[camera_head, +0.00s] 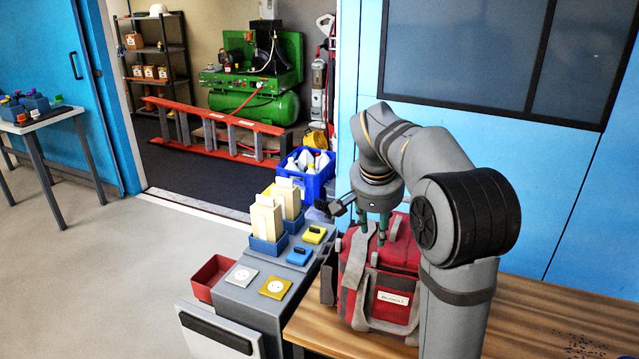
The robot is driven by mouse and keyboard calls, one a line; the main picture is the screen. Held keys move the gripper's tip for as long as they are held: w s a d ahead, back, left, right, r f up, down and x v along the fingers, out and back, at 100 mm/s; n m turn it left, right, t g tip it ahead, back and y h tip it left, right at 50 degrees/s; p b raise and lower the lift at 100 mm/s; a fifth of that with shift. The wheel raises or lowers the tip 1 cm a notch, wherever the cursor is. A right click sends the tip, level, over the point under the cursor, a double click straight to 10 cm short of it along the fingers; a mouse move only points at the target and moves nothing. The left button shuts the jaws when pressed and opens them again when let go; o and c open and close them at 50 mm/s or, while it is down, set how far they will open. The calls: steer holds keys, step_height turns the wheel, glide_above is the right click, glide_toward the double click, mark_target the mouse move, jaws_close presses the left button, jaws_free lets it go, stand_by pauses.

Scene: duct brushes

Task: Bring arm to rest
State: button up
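My arm (455,235) rises at the right and bends over to the left. My gripper (373,232) points down just above the open-looking top of a red and grey tool bag (392,285). Its two dark green fingers stand apart, and I see nothing clearly held between them. I cannot tell whether the fingertips touch the bag or its grey strap. A small black part (338,206) sticks out to the left of the gripper. No brush can be made out clearly.
The bag stands on a wooden table (540,315). Left of it, a grey cabinet (255,300) carries blue holders, blue and yellow blocks and socket plates; a red bin (210,278) hangs on its side. A blue crate (308,178) with bottles is behind. The table's right part is mostly clear.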

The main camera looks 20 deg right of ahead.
mark_target(377, 255)
steer(key=x, duration=1.2)
steer(key=shift+s+d, duration=0.15)
steer(key=shift+d, duration=0.2)
steer(key=shift+a+p, duration=0.1)
steer(key=shift+p, duration=0.2)
